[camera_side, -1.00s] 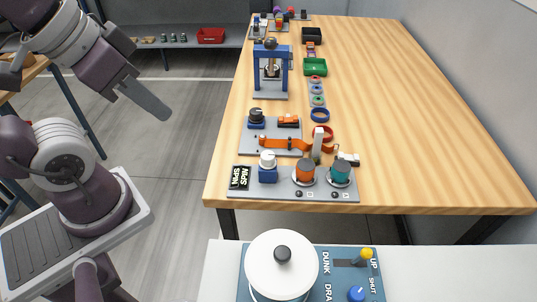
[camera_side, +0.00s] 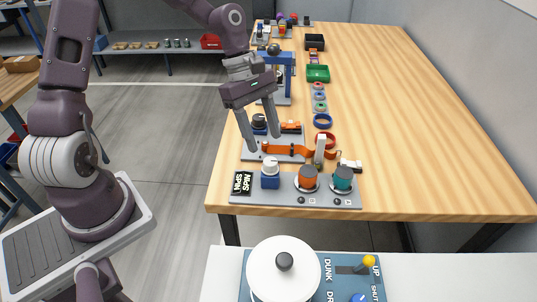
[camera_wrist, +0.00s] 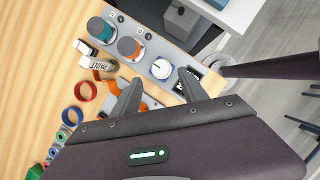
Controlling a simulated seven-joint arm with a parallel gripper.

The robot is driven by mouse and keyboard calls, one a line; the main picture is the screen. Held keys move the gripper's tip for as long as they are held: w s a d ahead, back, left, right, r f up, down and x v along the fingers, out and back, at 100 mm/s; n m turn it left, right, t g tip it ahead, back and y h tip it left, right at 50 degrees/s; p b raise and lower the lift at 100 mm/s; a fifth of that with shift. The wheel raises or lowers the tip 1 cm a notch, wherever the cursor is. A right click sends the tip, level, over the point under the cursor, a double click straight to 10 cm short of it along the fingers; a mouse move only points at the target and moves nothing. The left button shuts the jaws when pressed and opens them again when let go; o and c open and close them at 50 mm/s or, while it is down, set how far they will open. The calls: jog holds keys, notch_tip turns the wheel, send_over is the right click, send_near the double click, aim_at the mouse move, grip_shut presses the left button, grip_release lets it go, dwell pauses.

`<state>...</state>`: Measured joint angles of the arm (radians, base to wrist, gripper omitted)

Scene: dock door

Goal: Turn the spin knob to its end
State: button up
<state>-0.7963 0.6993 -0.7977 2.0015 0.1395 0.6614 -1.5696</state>
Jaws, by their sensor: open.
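The spin knob (camera_side: 270,166) is a white round knob on a blue block, beside a black sign reading SPIN (camera_side: 242,183) at the table's near left corner. My gripper (camera_side: 264,143) points down above this corner, its fingers apart and empty. In the side view its fingertips appear above and slightly behind the knob. In the wrist view the white knob (camera_wrist: 161,69) shows just beyond the gap between my fingertips (camera_wrist: 159,79). No contact with the knob is visible.
An orange knob (camera_side: 308,178) and a teal knob (camera_side: 343,178) stand right of the spin knob on the same grey panel. Behind is a plate with a black knob (camera_side: 259,121) and an orange strap (camera_side: 285,149). The table's right side is clear.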

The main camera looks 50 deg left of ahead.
aim_at(270, 161)
jog(key=x, duration=0.5)
jog(key=shift+d+f, duration=0.1)
jog(key=shift+f, duration=0.3)
grip_shut()
